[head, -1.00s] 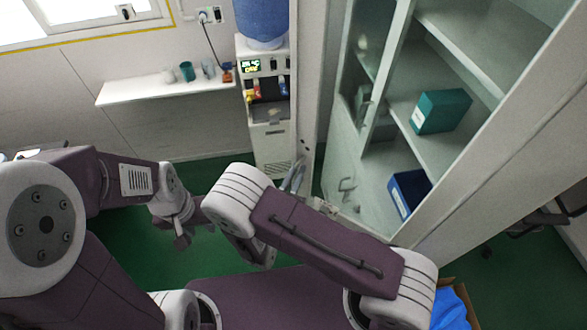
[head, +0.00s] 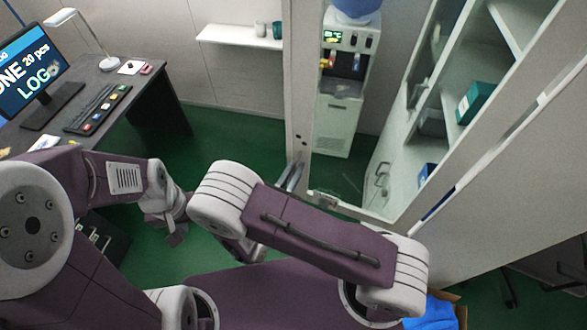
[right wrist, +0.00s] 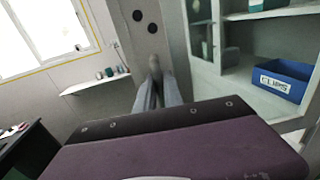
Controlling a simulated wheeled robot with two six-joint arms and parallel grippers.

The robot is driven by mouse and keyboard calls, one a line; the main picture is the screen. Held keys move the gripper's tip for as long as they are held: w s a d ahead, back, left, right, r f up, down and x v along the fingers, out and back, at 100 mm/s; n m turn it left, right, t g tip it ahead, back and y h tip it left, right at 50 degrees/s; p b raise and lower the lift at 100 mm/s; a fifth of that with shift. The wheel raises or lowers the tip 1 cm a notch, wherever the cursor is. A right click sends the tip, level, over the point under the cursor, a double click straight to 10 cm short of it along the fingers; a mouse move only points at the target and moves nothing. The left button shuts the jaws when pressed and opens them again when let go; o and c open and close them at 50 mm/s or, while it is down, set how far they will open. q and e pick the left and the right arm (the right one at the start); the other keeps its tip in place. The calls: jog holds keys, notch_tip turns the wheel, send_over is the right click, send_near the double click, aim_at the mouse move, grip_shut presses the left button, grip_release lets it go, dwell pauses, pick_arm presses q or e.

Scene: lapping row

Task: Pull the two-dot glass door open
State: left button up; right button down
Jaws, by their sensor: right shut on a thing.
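The two-dot glass door shows its pale upright edge (head: 297,95) left of centre in the head view, with its glass to the right. Two dark dots (right wrist: 145,22) sit on this edge in the right wrist view. My right gripper (head: 293,174) is shut at the door's edge below the dots; its fingertips (right wrist: 155,68) meet there, and the handle between them is mostly hidden. The door stands out from the cabinet (head: 425,90), and the water cooler shows through its glass. My left gripper (head: 176,236) hangs at the left, away from the door; its jaw gap is unclear.
The water cooler (head: 340,118) stands behind the door. A desk (head: 150,83) with a monitor (head: 32,75) and lamp is at the left. A box with blue contents (head: 432,315) lies at the lower right. Green floor (head: 215,135) is clear between desk and cooler.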

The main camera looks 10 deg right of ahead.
jog(key=shift+s, duration=0.15)
jog(key=c, duration=1.5)
grip_release()
